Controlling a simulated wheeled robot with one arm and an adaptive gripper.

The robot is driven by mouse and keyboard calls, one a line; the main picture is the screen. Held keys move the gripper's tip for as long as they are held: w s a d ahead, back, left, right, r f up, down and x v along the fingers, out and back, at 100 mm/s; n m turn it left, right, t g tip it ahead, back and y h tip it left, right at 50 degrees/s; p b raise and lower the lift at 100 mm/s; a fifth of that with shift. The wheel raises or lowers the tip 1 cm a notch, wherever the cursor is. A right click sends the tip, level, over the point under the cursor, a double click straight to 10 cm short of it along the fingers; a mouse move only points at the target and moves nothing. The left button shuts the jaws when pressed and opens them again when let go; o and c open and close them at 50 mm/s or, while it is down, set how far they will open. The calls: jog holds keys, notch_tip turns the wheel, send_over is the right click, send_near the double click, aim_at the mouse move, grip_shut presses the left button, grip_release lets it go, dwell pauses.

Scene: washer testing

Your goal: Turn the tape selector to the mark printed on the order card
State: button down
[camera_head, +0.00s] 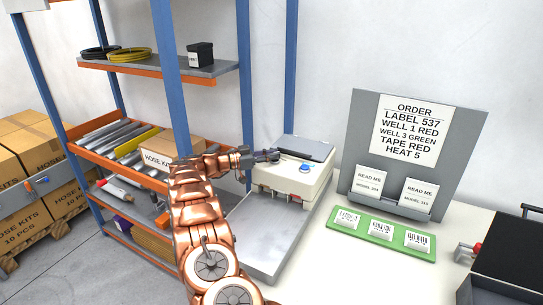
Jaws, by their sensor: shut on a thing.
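The order card (408,127) on the grey stand reads LABEL 537, WELL 1 RED, WELL 3 GREEN, TAPE RED, HEAT 5. A white machine (283,181) with a dark top panel stands on the bench, left of the card. My gripper (273,155) reaches its top from the left and is shut on a small part there, which looks like the tape selector. The fingers hide most of that part, and its pointer and marks cannot be read. A blue knob or button (306,168) shows on the top, to the right of the fingertips.
A bare metal plate (262,236) extends in front of the machine. A green tray (381,235) with several barcode labels and two READ ME cards (368,184) are at right. A black device (507,261) stands far right. Blue-framed shelving (168,75) is at left.

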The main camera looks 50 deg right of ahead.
jog(key=c, duration=1.2)
grip_release()
jog(key=v, duration=1.2)
jog(key=shift+a, duration=0.1)
